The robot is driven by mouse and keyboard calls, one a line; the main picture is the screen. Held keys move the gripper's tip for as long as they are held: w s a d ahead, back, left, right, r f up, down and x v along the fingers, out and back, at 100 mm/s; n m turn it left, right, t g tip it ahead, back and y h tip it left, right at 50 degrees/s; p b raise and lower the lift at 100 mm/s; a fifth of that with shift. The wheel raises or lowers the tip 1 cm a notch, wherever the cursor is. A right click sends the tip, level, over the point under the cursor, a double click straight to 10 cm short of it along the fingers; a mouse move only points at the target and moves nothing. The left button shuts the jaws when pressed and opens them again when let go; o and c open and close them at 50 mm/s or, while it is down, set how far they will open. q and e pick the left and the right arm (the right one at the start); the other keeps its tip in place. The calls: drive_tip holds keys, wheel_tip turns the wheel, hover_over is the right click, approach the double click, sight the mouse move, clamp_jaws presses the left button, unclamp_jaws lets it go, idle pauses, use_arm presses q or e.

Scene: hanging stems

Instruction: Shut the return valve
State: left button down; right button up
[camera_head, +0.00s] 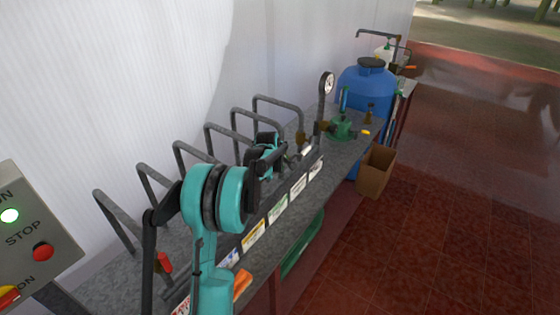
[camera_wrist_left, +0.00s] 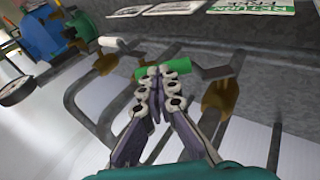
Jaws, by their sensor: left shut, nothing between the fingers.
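The return valve's green handle (camera_wrist_left: 180,66) lies across the picture in the left wrist view, at the tips of my left gripper (camera_wrist_left: 157,72). In the head view my teal left arm hides the valve. My right gripper is not in view.
Bent grey pipes (camera_head: 225,130) rise along the wall. A gauge (camera_head: 327,83), green pump (camera_head: 343,128) and blue tank (camera_head: 366,90) stand farther back. Red floor (camera_head: 450,200) is open at right.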

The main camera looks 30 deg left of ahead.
use_arm(q)
drive_tip(key=shift+w+d+f+g, duration=0.1)
drive_tip(key=shift+w+f+g, duration=0.1)
drive_tip(key=shift+w+g, duration=0.25)
drive_tip(key=shift+w+d+f+g, duration=0.1)
drive_tip(key=shift+w+f+g, duration=0.1)
drive_tip(key=shift+w+g, duration=0.25)
drive_tip(key=g, duration=0.1)
drive_tip(key=w+f+g+p, duration=0.1)
drive_tip(key=shift+w+f+g, duration=0.1)
drive_tip(key=shift+f+g, duration=0.15)
drive_tip(key=shift+g, duration=0.05)
drive_tip(key=shift+w+f+g, duration=0.15)
drive_tip(key=shift+f+g, duration=0.15)
drive_tip(key=shift+g, duration=0.1)
drive_tip(key=shift+w+f+b, duration=0.3)
drive_tip(key=shift+f, duration=0.2)
drive_tip(key=shift+w+f+b, duration=0.25)
drive_tip(key=shift+w+f, duration=0.05)
drive_tip(key=shift+f, duration=0.2)
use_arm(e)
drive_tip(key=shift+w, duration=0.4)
